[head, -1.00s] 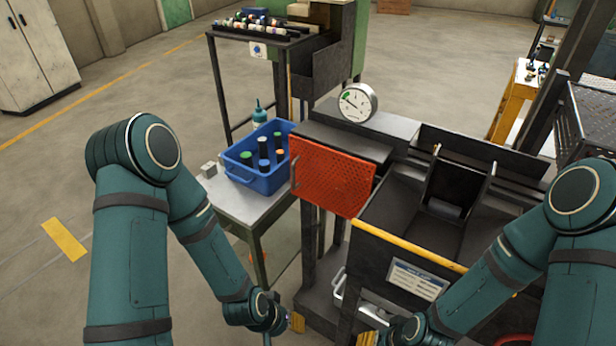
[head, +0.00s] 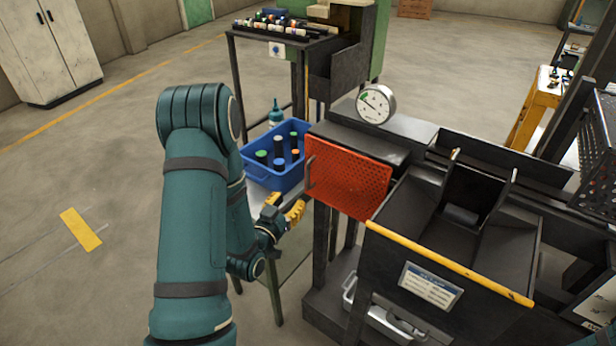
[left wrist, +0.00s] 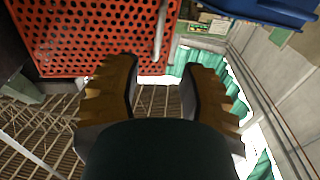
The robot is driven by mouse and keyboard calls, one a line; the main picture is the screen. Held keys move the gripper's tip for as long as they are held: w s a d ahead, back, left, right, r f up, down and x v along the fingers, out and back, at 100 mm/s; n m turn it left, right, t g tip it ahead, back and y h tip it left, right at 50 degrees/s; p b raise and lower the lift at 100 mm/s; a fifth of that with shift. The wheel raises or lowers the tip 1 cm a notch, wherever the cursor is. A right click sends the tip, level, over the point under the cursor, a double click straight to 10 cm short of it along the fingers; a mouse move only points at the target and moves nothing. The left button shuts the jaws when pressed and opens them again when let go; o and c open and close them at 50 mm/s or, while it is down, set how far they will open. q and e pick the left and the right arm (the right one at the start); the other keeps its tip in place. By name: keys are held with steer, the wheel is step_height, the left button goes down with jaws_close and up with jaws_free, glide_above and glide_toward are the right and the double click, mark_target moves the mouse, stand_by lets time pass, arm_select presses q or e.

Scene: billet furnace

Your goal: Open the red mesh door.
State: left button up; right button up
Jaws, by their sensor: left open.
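The red mesh door (head: 352,180) is closed on the dark machine, with a metal handle (head: 310,171) at its left edge. The door also shows in the left wrist view (left wrist: 85,35), with the handle (left wrist: 160,32) hanging down near its right edge. My left gripper (head: 290,208) is below and slightly left of the handle in the head view. Its yellow fingers (left wrist: 162,82) are open and empty, apart from the handle. My right gripper is not in view.
A blue bin (head: 283,178) with several coloured cylinders stands on a side table just behind my left gripper. A gauge (head: 376,104) sits atop the machine. A yellow-edged hopper (head: 450,262) is to the door's right. Open floor lies to the left.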

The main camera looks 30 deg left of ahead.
mark_target(308, 186)
arm_select(q)
steer(key=w, duration=0.7)
steer(key=w+a, duration=0.1)
steer(key=w, duration=0.3)
steer(key=shift+w+a, duration=0.1)
steer(key=shift+w, duration=0.25)
steer(key=shift+c, duration=0.4)
jaws_close()
